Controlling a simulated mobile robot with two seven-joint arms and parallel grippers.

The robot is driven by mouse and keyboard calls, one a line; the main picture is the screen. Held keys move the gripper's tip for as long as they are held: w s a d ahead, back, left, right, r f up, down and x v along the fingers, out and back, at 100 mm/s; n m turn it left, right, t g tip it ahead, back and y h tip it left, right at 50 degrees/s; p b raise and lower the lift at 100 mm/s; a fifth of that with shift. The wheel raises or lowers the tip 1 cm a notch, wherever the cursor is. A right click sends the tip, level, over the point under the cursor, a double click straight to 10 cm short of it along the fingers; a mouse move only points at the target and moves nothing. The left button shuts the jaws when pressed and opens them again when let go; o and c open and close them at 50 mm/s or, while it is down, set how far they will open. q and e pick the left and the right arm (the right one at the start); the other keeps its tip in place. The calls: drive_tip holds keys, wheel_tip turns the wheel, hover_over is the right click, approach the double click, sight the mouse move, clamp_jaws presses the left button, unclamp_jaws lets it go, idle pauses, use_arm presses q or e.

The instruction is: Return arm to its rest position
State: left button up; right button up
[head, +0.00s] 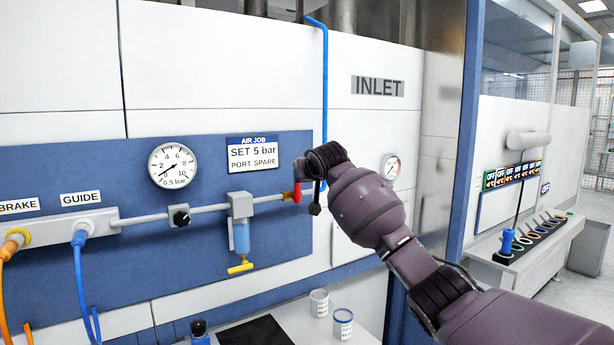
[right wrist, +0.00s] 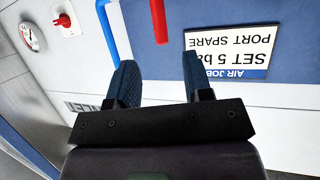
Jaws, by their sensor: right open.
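My right arm (head: 370,208) reaches in from the lower right of the head view, its far end in front of the wall panel near the red valve handle (head: 297,192). In the right wrist view my right gripper (right wrist: 160,82) is open, with nothing between its two dark fingers. A red bar (right wrist: 158,20) shows beyond the fingertips, apart from them. In the head view the arm's own links largely hide the gripper. My left gripper is in neither view.
The blue panel carries a pressure gauge (head: 173,165), an air pipe (head: 150,217) and a filter with a yellow tap (head: 240,266). A blue hose (head: 325,90) runs up the wall. Below, tins (head: 343,326) stand on a white surface. A switch bench (head: 530,245) is at right.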

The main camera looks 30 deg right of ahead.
idle(0.3)
drive_tip(key=s+a+r+n+t+y, duration=0.2)
drive_tip(key=a+r+n+t, duration=0.25)
drive_tip(key=a, duration=0.25)
drive_tip(key=s+a+f+n+y, duration=0.1)
drive_tip(key=s+a+f, duration=0.15)
drive_tip(key=f, duration=0.45)
drive_tip(key=s+a+f+n+y, duration=0.1)
drive_tip(key=s+a+f, duration=0.15)
drive_tip(key=f, duration=0.45)
drive_tip(key=s+a+f+n+y, duration=0.1)
drive_tip(key=s+a+f, duration=0.15)
drive_tip(key=f, duration=0.45)
drive_tip(key=s+d+f+m+g+h, duration=0.1)
drive_tip(key=s+f+m+g, duration=0.3)
drive_tip(key=s+f, duration=3.1)
drive_tip(key=s+g+h, duration=0.1)
drive_tip(key=s+g, duration=0.1)
drive_tip(key=s, duration=0.2)
drive_tip(key=shift+d+f+h, duration=0.3)
drive_tip(key=shift+d, duration=0.1)
